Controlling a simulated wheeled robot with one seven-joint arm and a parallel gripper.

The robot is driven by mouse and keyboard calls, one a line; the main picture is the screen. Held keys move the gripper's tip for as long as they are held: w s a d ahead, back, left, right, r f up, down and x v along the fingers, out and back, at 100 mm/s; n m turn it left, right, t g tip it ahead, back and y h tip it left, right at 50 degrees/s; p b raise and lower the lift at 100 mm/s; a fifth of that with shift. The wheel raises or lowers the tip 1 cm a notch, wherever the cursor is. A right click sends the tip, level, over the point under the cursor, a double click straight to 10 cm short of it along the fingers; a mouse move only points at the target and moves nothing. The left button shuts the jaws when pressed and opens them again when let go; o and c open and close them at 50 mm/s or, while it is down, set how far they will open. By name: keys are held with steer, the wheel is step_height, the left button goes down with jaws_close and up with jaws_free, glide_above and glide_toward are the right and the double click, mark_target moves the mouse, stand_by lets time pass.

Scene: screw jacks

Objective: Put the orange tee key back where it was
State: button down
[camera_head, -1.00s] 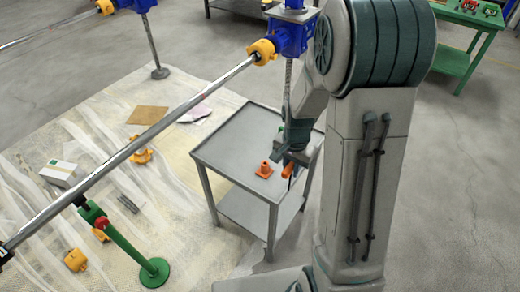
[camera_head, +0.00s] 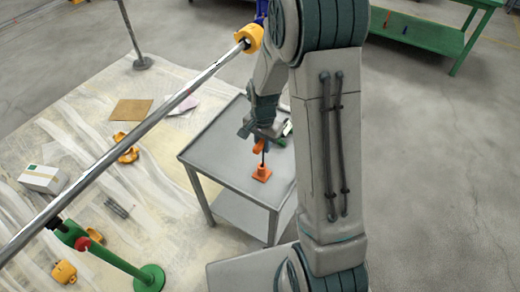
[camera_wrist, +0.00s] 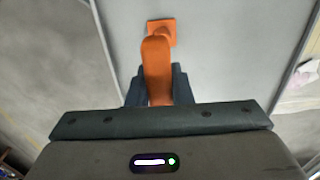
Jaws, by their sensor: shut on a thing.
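The orange tee key (camera_head: 258,147) is in my gripper (camera_head: 262,136) over the grey table (camera_head: 203,157). Its dark shank points down, and its lower end meets the top of an orange holder (camera_head: 261,174) with a square base in the picture. I cannot tell whether the tip is inside the holder or just above it. In the wrist view the key's orange handle (camera_wrist: 157,68) is between my fingers (camera_wrist: 157,92), and the holder's square base (camera_wrist: 163,26) shows just beyond it. The handle hides the shank and the holder's opening there.
A long steel bar (camera_head: 130,144) with a yellow collar (camera_head: 249,37) runs left of the table. A green stand (camera_head: 149,278) and yellow parts are on the floor sheet. The table's left part is clear.

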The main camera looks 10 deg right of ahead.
steer(key=shift+s+a+f+b, duration=0.15)
steer(key=shift+f+b, duration=0.15)
steer(key=shift+f, duration=0.5)
steer(key=f, duration=0.1)
steer(key=w+f+b, duration=0.1)
steer(key=f, duration=0.1)
steer(key=w+f+b, duration=0.1)
steer(key=shift+f, duration=0.25)
steer(key=shift+r, duration=0.2)
steer(key=c, duration=1.7)
jaws_free()
steer(key=shift+s+r, duration=0.1)
steer(key=shift+s, duration=0.2)
steer(key=o, duration=0.4)
steer(key=shift+s+r, duration=0.35)
steer(key=shift+s, duration=0.25)
steer(key=r, duration=1.1)
steer(key=shift+w+r, duration=0.25)
steer(key=shift+r, duration=0.15)
steer(key=s+r+n+t, duration=0.1)
steer(key=s+r+n, duration=0.2)
steer(key=s, duration=0.3)
steer(key=s+r+n+t, duration=0.1)
steer(key=s+r+n, duration=0.2)
steer(key=s, duration=0.3)
steer(key=s+r+n+t, duration=0.1)
steer(key=s+r+n, duration=0.2)
steer(key=s, duration=0.3)
steer(key=shift+s+r, duration=0.35)
steer(key=shift+r, duration=0.05)
